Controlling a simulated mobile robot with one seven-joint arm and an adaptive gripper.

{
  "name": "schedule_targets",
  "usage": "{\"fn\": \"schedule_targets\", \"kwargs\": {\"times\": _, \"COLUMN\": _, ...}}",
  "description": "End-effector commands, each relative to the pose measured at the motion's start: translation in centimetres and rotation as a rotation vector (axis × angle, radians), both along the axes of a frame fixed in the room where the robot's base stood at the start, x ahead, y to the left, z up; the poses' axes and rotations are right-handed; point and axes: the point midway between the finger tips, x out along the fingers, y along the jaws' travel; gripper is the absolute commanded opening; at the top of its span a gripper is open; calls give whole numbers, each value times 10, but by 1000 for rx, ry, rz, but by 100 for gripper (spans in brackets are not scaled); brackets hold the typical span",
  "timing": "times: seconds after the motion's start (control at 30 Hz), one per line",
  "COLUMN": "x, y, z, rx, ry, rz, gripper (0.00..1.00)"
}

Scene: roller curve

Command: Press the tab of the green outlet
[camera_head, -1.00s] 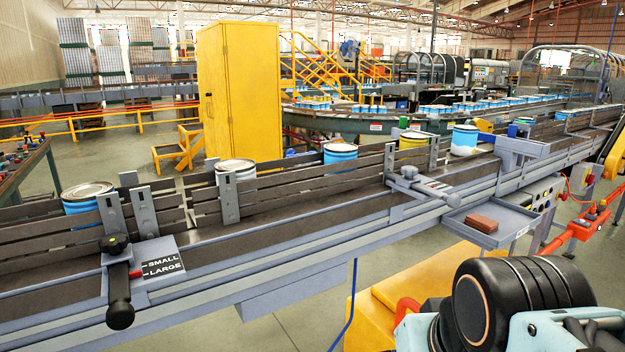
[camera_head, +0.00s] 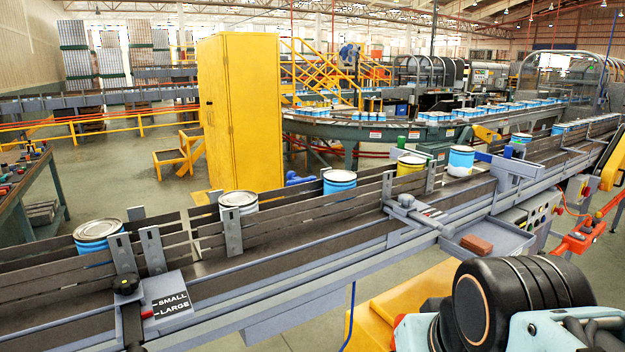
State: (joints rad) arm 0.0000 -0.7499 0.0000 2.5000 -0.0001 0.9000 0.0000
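No thing that I can surely name as the green outlet shows. My arm (camera_head: 520,300) shows at the lower right as a black ribbed link with pale blue parts. My gripper is out of view.
The conveyor (camera_head: 330,240) crosses the view with several cans, including a yellow-banded one (camera_head: 410,168). A grey tray (camera_head: 510,238) holds a brown block (camera_head: 477,245). A yellow cabinet (camera_head: 240,110) stands behind. An orange-red arm-like piece (camera_head: 578,233) stands at the right.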

Motion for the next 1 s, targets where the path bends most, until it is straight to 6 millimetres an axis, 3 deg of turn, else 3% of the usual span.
{"fn": "schedule_targets", "kwargs": {"times": 0.07, "x": 0, "y": 0, "z": 0, "rx": 0, "ry": 0, "rz": 0, "gripper": 66}}
{"fn": "schedule_targets", "kwargs": {"times": 0.67, "x": 0, "y": 0, "z": 0, "rx": 0, "ry": 0, "rz": 0, "gripper": 0}}
{"fn": "schedule_targets", "kwargs": {"times": 1.0, "x": 0, "y": 0, "z": 0, "rx": 0, "ry": 0, "rz": 0, "gripper": 0}}
